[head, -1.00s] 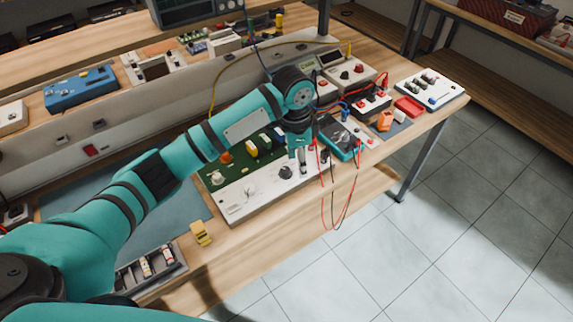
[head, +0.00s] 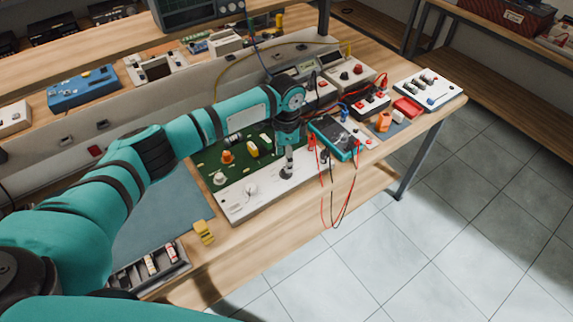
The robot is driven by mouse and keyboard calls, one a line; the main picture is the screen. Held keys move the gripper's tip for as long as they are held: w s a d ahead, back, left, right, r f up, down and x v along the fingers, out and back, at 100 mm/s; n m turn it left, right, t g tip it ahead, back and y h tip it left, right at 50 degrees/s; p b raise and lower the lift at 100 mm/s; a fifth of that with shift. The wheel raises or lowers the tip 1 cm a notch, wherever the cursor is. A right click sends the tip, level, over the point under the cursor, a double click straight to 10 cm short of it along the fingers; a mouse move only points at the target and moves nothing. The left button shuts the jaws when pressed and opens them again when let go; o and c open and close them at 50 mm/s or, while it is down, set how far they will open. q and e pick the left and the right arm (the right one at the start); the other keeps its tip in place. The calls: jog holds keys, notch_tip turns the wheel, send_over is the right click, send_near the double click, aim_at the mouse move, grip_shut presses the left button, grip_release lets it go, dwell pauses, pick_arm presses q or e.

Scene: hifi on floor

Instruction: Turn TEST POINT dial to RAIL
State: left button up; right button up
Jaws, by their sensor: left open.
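The hifi chassis has a white front panel (head: 262,197) and a green board (head: 215,160) behind it. A dark round dial (head: 286,174) sits toward the right of the panel. A pale dial with a pointer (head: 251,190) is farther left. The printed labels are too small to read, so I cannot tell which dial is TEST POINT. My left gripper (head: 288,168) points down right over the dark dial, fingers open and close to it. I cannot tell whether they touch it; they partly hide it. My right gripper is not in view.
A teal multimeter (head: 335,138) lies just right of the gripper, with red and black leads (head: 340,212) hanging off the table edge. A yellow clip-like piece (head: 203,232) and a parts tray (head: 155,266) are front left. A blue-grey mat (head: 160,225) is mostly bare.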

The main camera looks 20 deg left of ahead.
pick_arm(q)
jog(key=shift+f, duration=2.6)
grip_shut()
